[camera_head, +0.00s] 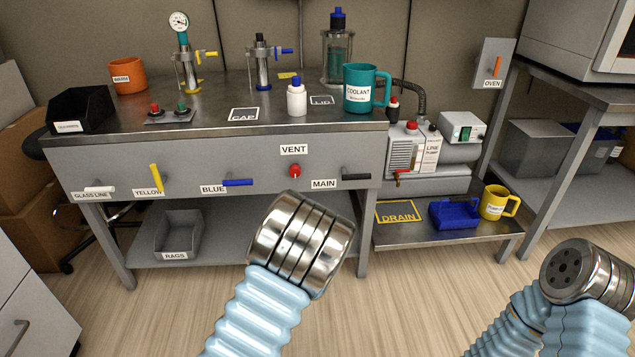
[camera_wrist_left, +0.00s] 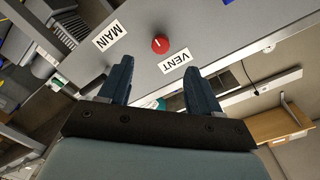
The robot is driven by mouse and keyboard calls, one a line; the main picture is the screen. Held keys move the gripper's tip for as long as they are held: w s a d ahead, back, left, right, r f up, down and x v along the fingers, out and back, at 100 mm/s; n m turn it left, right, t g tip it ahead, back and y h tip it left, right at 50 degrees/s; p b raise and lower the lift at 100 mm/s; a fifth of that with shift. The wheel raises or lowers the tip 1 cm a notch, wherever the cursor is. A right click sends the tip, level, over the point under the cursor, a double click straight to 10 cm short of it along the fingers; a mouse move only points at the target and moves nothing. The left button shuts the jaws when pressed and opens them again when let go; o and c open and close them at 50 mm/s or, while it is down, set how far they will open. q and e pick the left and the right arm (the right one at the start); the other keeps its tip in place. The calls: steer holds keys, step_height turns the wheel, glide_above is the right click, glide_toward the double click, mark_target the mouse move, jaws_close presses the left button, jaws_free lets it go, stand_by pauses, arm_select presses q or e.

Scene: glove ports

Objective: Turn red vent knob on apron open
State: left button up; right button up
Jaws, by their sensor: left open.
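The red vent knob (camera_head: 295,171) sits on the grey apron (camera_head: 240,160) under the bench top, below the VENT label (camera_head: 293,149). In the left wrist view the round red knob (camera_wrist_left: 160,44) shows a pale line on its face, beside the VENT label (camera_wrist_left: 176,62). My left gripper (camera_wrist_left: 158,70) is open and empty. Its two dark fingers point toward the apron, and the knob appears just beyond and between their tips, apart from them. In the head view my left wrist hides that gripper. My right wrist shows at the right, but no right fingers show.
On the apron are a yellow handle (camera_head: 156,178), a blue handle (camera_head: 238,182), a dark main handle (camera_head: 356,177) and a pale glass line handle (camera_head: 99,189). A teal coolant mug (camera_head: 359,90) stands at the bench's right end. A grey rags bin (camera_head: 179,233) sits below.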

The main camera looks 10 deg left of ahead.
mark_target(295, 174)
arm_select(q)
steer(key=x, duration=0.4)
steer(key=r+x, duration=0.1)
steer(key=x, duration=0.4)
steer(key=p+x, duration=0.1)
steer(key=x, duration=0.3)
steer(key=shift+w+d+r, duration=0.25)
steer(key=shift+w+r, duration=0.05)
steer(key=shift+w, duration=0.15)
